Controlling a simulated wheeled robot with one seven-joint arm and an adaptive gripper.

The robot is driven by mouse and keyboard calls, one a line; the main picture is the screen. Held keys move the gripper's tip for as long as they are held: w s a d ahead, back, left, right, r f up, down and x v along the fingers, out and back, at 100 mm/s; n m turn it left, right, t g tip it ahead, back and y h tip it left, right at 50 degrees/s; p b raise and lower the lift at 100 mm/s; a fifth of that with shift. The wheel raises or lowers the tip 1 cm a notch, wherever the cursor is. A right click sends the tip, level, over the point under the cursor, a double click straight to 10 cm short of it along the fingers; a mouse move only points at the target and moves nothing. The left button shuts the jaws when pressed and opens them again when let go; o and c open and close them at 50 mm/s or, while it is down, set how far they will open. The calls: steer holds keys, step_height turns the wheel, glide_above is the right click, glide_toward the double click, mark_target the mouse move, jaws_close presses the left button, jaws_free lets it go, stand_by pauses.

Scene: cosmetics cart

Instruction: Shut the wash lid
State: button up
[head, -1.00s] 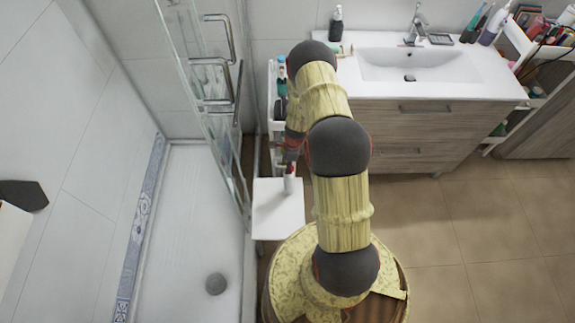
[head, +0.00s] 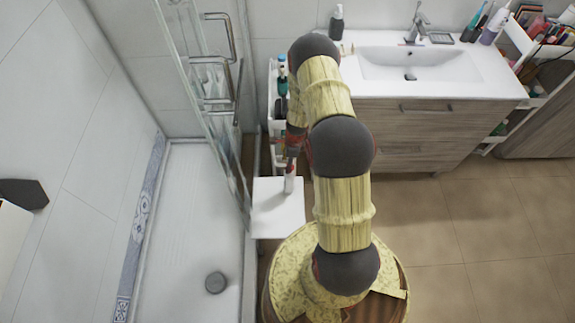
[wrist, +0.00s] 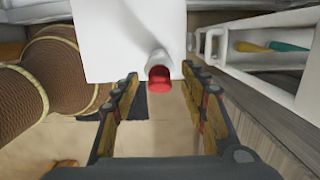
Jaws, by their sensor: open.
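A small white bottle (head: 289,185) stands upright on a white square stand top (head: 275,222) beside the shower. In the wrist view the bottle (wrist: 158,58) shows a red end (wrist: 159,77), facing the camera. I cannot tell how its lid sits. My gripper (wrist: 160,76) is open, with one finger on each side of the red end and a gap on both sides. Nothing is held. In the head view my gripper (head: 294,157) is just above the bottle and partly hides its top.
A narrow white shelf cart (head: 276,95) with bottles stands behind the stand. The glass shower door (head: 215,110) is close on the left. A sink cabinet (head: 420,125) is at the back right. Floor at right is clear.

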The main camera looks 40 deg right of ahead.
step_height(320, 180, up, 10)
steer(key=shift+s+d, duration=0.4)
steer(key=shift+s, duration=0.05)
